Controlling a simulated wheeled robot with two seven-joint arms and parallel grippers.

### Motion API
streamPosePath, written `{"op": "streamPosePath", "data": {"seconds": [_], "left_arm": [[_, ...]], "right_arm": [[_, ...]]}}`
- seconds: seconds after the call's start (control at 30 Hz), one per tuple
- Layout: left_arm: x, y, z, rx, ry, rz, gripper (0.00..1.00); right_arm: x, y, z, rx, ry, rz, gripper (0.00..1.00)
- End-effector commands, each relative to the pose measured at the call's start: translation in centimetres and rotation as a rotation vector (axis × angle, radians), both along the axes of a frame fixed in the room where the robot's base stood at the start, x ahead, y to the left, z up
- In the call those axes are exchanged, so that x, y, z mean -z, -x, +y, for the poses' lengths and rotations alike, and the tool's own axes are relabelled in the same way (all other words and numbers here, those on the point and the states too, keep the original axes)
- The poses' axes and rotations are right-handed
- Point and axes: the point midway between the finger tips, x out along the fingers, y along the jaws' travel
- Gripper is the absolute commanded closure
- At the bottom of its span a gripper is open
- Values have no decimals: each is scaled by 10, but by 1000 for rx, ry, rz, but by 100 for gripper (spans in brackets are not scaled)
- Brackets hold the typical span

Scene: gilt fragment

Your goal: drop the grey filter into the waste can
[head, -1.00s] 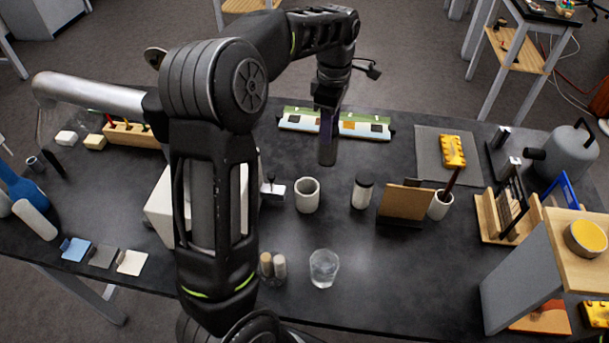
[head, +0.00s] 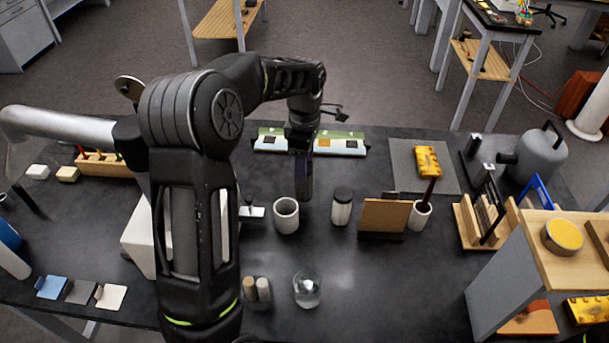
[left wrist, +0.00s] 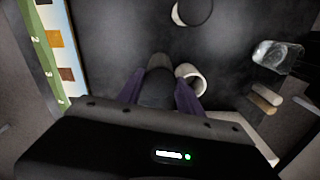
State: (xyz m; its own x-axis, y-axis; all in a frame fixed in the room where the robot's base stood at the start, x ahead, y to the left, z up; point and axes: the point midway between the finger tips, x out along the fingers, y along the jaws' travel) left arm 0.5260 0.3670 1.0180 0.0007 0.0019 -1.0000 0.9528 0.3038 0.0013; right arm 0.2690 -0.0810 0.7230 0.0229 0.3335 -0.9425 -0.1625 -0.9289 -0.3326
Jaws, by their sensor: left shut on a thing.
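My left gripper (head: 304,163) is shut on a dark grey cylinder, the grey filter (head: 305,188), which hangs upright below the purple fingers. In the left wrist view the filter (left wrist: 157,90) sits between the two fingers. An open, pale, round can (head: 286,215), which I take as the waste can, stands on the black table just in front and left of the filter in the head view. It also shows in the left wrist view (left wrist: 192,77), right beside the filter and partly behind a finger. The filter is outside the can. My right gripper is out of view.
A dark-lidded jar (head: 342,206) stands close right of the can, with a brown board (head: 385,216) beyond. A glass (head: 307,289) and two small cylinders (head: 257,289) stand in front. A green-and-white strip (head: 310,142) lies behind. My left arm hides part of the table.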

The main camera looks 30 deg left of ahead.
Motion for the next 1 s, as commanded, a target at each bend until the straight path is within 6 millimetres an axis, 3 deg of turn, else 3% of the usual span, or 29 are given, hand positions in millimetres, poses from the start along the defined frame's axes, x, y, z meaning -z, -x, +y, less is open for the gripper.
{"op": "streamPosePath", "data": {"seconds": [0.1, 0.2, 0.63, 0.67, 0.9, 1.0], "left_arm": [[28, 1, 0, -1, 1, 2, 100], [37, 0, 0, -1, 0, 1, 100], [40, 0, 0, 0, 0, 0, 100], [40, 0, 0, 0, 0, 0, 56], [39, 0, 0, 0, 0, 1, 37], [39, 0, 0, 0, 0, 1, 35]], "right_arm": [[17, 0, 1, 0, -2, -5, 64], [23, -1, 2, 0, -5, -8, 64], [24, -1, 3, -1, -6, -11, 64], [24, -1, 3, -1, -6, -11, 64], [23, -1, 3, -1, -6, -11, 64], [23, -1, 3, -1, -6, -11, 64]]}}
